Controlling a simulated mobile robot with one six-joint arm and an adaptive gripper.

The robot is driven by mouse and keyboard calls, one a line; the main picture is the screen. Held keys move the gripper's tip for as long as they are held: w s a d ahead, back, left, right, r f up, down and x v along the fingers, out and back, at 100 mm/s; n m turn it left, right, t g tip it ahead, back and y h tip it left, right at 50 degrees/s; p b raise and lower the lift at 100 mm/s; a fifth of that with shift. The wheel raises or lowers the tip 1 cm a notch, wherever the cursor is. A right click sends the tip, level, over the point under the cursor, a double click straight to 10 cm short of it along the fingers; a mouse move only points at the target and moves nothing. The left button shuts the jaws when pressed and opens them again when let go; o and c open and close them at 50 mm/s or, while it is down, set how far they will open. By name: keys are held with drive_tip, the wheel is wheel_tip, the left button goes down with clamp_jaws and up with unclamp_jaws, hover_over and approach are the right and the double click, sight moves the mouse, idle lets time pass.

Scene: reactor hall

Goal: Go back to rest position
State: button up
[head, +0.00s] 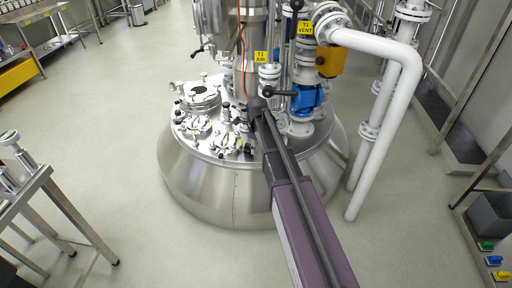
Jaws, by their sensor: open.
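My arm reaches from the lower right up to the top of a steel reactor vessel (205,185). My gripper (241,123) is at the arm's far end, small and dark, just above the lid and left of the blue valve actuator (306,100). It is open, but its fingers are hard to make out against the dark fittings. I cannot tell whether it touches any of them. A round lid port (201,94) and several clamped fittings (197,124) lie to its left.
Yellow tags mark the "T1 AIR" (261,57) and "T1 VENT" (305,28) lines. A thick white pipe (410,100) runs down right of the vessel. A steel table (45,190) stands at left. A grey bin (490,216) is at right. The floor at left is clear.

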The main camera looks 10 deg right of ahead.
drive_tip(key=shift+s, duration=0.15)
idle(0.4)
drive_tip(key=s+n, duration=2.2)
drive_tip(key=n, duration=0.4)
wheel_tip(320, 180, up, 24)
drive_tip(key=p, duration=2.3)
drive_tip(key=shift+f+p, duration=0.15)
drive_tip(key=shift+p, duration=0.2)
